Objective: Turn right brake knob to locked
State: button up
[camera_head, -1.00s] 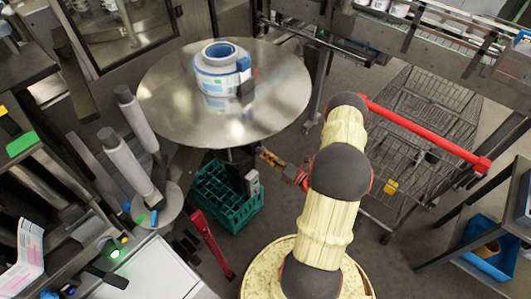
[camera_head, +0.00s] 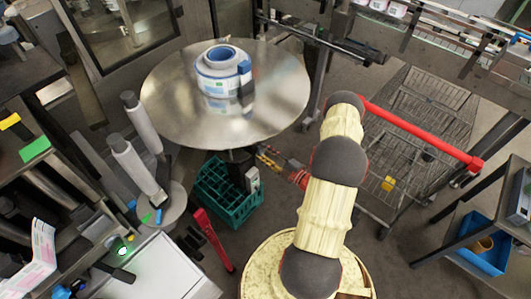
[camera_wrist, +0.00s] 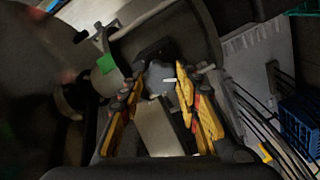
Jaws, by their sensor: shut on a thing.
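A dark knob (camera_wrist: 158,78) with a short white mark lies between my fingertips in the wrist view. My gripper (camera_wrist: 157,85) has its yellow fingers on both sides of the knob and is shut on it. In the head view my gripper (camera_head: 261,157) reaches under the right side of the round steel turntable (camera_head: 165,95), next to a small grey box (camera_head: 252,181). The knob itself cannot be made out in the head view. I cannot read which setting its white mark points to.
A white and blue reel (camera_head: 222,72) sits on the turntable. A green crate (camera_head: 222,205) stands on the floor below it. A wire cart (camera_head: 425,110) stands to the right, and two grey rollers (camera_head: 130,160) stand to the left.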

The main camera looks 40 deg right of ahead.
jog(key=m+p, duration=0.1)
jog(key=m, duration=0.5)
jog(key=shift+f, duration=0.1)
jog(key=shift+m, duration=0.4)
jog(key=o, duration=1.1)
jog(key=shift+o, duration=0.3)
jog(key=s+d, duration=0.1)
jog(key=s, duration=1.1)
